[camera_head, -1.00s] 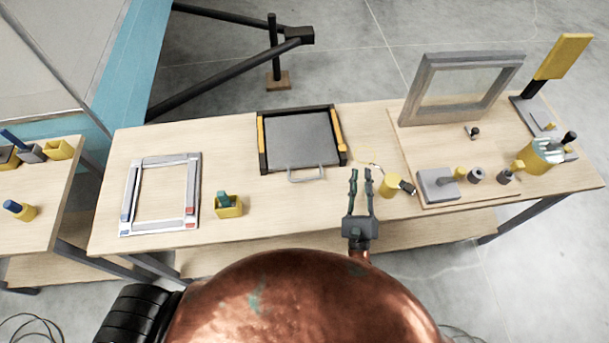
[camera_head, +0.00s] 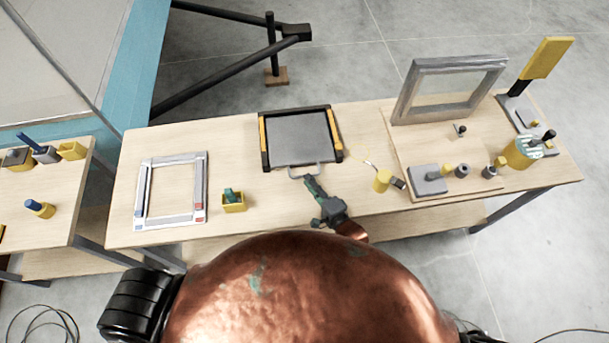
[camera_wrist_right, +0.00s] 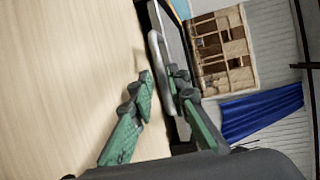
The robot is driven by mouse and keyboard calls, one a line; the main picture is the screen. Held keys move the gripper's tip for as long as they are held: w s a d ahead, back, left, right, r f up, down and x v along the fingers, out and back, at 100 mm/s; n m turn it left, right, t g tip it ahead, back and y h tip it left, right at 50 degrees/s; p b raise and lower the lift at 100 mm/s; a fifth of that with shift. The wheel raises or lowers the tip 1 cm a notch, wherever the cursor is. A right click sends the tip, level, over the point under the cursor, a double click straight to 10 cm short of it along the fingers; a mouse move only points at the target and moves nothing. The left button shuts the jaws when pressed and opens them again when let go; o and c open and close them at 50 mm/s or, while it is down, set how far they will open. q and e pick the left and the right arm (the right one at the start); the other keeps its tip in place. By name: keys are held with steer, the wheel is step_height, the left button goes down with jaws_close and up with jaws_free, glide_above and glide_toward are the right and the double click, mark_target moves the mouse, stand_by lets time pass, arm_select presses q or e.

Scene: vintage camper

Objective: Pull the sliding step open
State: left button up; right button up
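The sliding step is a grey plate (camera_head: 300,138) in a black frame with yellow side strips, lying on the workbench. Its pale U-shaped handle (camera_head: 292,174) sticks out at the front edge. My right gripper (camera_head: 311,182) is just in front of the handle, turned toward the upper left. In the right wrist view, its two green fingers (camera_wrist_right: 160,75) are apart, and the handle (camera_wrist_right: 153,45) reaches between the fingertips. I cannot tell whether the fingers touch it. My left gripper is not in view.
A white frame (camera_head: 144,190) and a yellow bin (camera_head: 233,207) lie to the left on the workbench (camera_head: 270,205). A yellow cylinder (camera_head: 382,181) stands right of my gripper. Farther right are a grey window frame (camera_head: 400,100) and small parts on a board.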

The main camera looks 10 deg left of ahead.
steer(key=shift+x, duration=1.85)
steer(key=shift+c, duration=0.7)
jaws_close()
